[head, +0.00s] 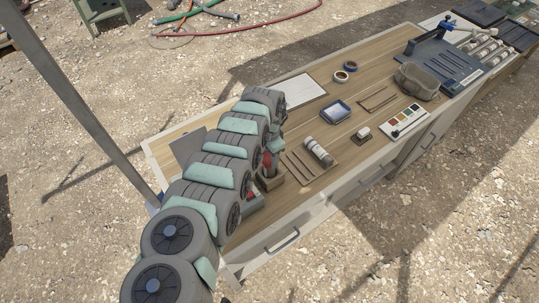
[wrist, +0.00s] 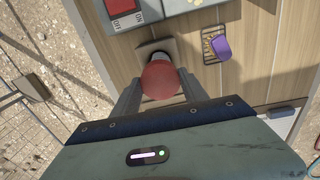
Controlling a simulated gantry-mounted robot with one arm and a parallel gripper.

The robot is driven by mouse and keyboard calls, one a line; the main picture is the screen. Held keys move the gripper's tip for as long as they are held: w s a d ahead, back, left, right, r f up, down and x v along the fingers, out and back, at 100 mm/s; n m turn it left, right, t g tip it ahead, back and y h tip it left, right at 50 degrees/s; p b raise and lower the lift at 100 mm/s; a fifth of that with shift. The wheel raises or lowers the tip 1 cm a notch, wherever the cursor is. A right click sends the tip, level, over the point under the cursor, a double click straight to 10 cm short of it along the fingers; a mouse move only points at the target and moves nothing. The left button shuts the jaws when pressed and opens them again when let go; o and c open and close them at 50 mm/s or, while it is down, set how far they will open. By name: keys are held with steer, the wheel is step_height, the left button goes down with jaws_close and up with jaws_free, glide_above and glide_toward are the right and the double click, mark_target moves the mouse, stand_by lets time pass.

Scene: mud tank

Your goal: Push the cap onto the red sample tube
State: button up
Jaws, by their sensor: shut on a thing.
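In the wrist view, my gripper (wrist: 160,82) is shut on a red, round-topped piece (wrist: 160,80) that looks like the cap, with one finger on each side. Just beyond it, a grey tube-like part (wrist: 160,54) stands in a small brown block holder (wrist: 150,46). The red piece overlaps this part, so I cannot tell whether the cap is seated or only touching. In the head view, the red piece (head: 267,160) shows above the holder (head: 270,181), partly behind my arm. My fingers are mostly hidden there.
A grey device with a red panel (wrist: 123,6) stands beside the holder.

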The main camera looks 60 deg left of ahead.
steer(key=o, duration=1.9)
steer(key=shift+r+p, duration=3.3)
steer(key=shift+r, duration=0.25)
steer(key=shift+f, duration=0.1)
steer(key=shift+c, duration=0.3)
jaws_close()
